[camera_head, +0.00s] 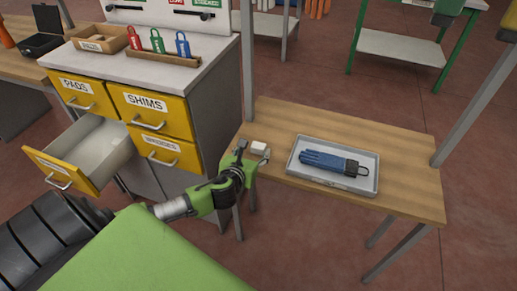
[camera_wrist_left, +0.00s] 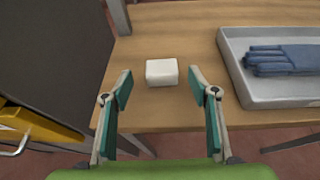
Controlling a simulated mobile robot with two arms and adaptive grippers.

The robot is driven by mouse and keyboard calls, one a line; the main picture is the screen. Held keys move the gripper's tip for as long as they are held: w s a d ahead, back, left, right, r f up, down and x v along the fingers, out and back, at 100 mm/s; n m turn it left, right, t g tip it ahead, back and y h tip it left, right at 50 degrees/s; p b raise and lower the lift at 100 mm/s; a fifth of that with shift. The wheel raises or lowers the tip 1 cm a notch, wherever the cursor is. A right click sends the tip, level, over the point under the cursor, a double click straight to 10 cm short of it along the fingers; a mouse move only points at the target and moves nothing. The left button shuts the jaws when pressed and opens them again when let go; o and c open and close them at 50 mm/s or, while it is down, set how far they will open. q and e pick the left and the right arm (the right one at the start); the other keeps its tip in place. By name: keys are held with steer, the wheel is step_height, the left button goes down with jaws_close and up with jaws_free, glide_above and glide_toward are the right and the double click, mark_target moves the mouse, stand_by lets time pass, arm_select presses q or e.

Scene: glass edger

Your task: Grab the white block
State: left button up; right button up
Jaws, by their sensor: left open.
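The white block (camera_head: 259,147) sits near the left front edge of the wooden table, and it also shows in the left wrist view (camera_wrist_left: 161,72). My left gripper (camera_head: 253,157) is at that edge, right by the block. In the left wrist view, its two fingers (camera_wrist_left: 160,90) are spread wide, one on each side of the block's line, and the block lies just ahead between and beyond the tips. Nothing is held. My right gripper is not seen in either view.
A metal tray (camera_head: 342,185) with a blue glove (camera_head: 328,162) lies right of the block. A grey cabinet (camera_head: 215,98) with yellow drawers stands left of the table, its lower-left drawer (camera_head: 62,170) pulled open. A table post (camera_head: 248,60) rises behind the block.

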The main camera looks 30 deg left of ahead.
mark_target(259, 145)
arm_select(q)
steer(key=shift+x, duration=3.2)
steer(key=shift+d+r, duration=0.1)
steer(key=shift+r, duration=0.15)
steer(key=c, duration=1.1)
